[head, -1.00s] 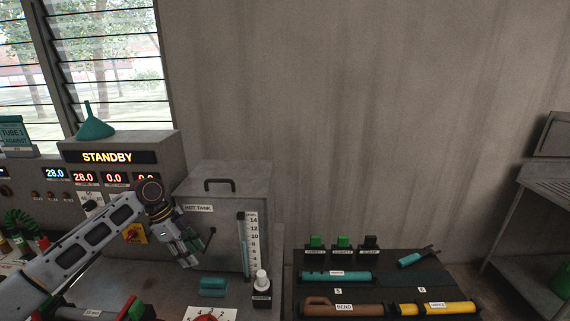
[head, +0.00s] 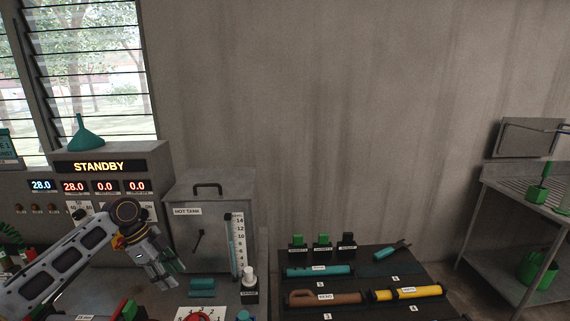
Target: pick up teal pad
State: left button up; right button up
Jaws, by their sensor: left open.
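The teal pad (head: 202,289) lies flat on the grey bench top, in front of the hot tank. It looks like a small teal block, or two pieces set close together; I cannot tell which. My left gripper (head: 172,279) is just left of the pad, fingers pointing down and to the right. It is open, with nothing seen between its fingers, and apart from the pad. My right gripper is out of view.
The hot tank (head: 208,215) with its level gauge (head: 237,245) stands behind the pad. A small black-and-white bottle (head: 249,283) is to the right. A dark tool board (head: 355,280) lies further right. The standby panel (head: 99,167) is behind my arm.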

aim_at(200, 287)
jog(key=k, duration=1.25)
